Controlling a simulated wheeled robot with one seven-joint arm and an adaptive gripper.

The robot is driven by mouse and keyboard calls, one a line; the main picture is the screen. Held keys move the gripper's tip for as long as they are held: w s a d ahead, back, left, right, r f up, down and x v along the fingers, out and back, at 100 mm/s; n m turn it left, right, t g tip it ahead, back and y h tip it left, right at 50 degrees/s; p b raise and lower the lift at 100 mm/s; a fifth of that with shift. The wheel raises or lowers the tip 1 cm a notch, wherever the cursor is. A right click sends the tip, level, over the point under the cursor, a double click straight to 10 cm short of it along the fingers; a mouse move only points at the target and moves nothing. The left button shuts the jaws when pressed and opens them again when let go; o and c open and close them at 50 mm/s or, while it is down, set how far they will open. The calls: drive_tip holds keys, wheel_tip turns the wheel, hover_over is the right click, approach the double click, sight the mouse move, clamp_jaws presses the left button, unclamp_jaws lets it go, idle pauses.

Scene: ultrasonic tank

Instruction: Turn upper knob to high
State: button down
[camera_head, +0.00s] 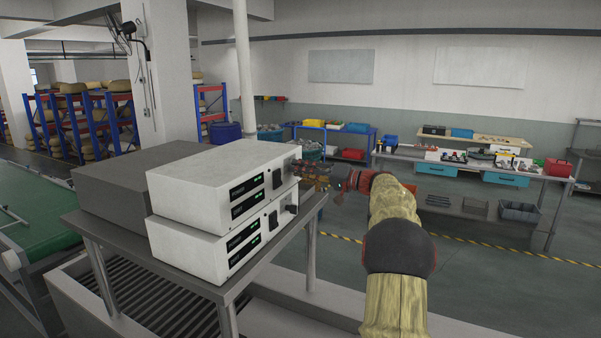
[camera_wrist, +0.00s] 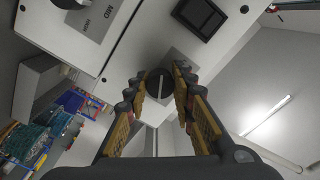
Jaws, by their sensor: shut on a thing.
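Two white control boxes are stacked on a metal stand. The upper box (camera_head: 222,180) has green-lit displays, black switches and a knob at its right end, largely hidden behind my gripper in the head view. My gripper (camera_head: 305,173) is at that right end. In the wrist view, the round black upper knob (camera_wrist: 158,83) sits between the fingertips of my gripper (camera_wrist: 158,88), which is shut on it. A pale pointer line shows on its face. The label around it is mostly covered. The lower knob (camera_head: 291,209) is clear of my gripper.
The lower box (camera_head: 205,250) carries the upper one; a MID label (camera_wrist: 97,37) shows near the lower knob in the wrist view. A grey box (camera_head: 120,195) stands behind them on the stand. A workbench (camera_head: 470,165) is far to the right, with open floor before it.

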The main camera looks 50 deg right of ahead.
drive_tip(key=c, duration=1.5)
unclamp_jaws()
drive_tip(key=v, duration=1.2)
